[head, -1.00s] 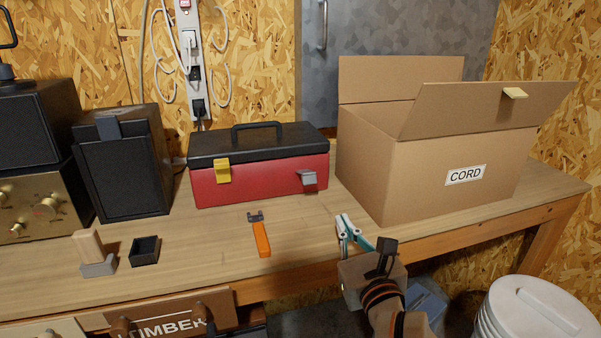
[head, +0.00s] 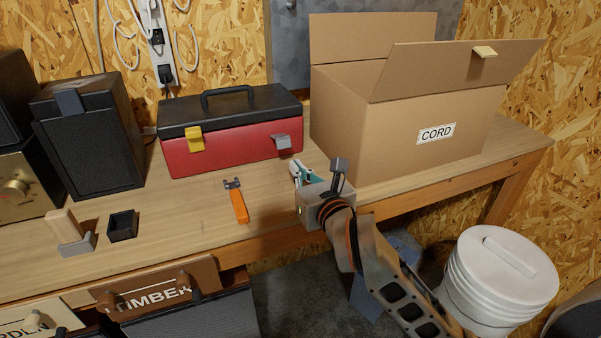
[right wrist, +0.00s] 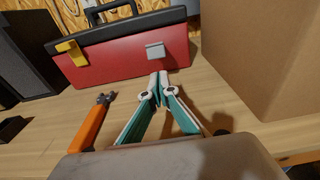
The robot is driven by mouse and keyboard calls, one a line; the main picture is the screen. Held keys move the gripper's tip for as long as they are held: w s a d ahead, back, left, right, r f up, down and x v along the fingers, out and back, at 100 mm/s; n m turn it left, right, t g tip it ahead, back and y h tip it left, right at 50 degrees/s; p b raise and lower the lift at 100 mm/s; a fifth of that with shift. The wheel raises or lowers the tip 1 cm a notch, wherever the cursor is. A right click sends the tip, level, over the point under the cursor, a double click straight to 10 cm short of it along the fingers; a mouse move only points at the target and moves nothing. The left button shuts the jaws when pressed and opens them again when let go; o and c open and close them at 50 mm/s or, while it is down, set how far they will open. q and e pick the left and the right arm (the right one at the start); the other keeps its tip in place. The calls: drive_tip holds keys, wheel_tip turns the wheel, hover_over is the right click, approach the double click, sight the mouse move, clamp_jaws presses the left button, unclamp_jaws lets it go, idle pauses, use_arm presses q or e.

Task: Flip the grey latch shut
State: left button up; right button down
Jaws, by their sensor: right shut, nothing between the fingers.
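A red toolbox (head: 230,153) with a black lid stands shut at the back of the bench. Its grey latch (head: 283,141) is on the right of the front face and juts outward from it; it also shows in the right wrist view (right wrist: 155,51). A yellow latch (head: 194,140) lies on the front face at the left. My right gripper (head: 298,168) is shut and empty, low over the bench in front of the grey latch. In the right wrist view its fingertips (right wrist: 159,76) are just below the latch, apparently apart from it. My left gripper is not in view.
An open cardboard box (head: 400,130) marked CORD stands close to the right of the toolbox. An orange-handled tool (head: 238,205) lies on the bench left of my right gripper. A small black tray (head: 122,226) and black speaker (head: 90,135) are further left.

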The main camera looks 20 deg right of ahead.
sight(280, 141)
drive_tip(key=w, duration=0.6)
drive_tip(key=shift+a+f, duration=0.1)
drive_tip(key=shift+f, duration=0.2)
drive_tip(key=shift+a+r, duration=0.1)
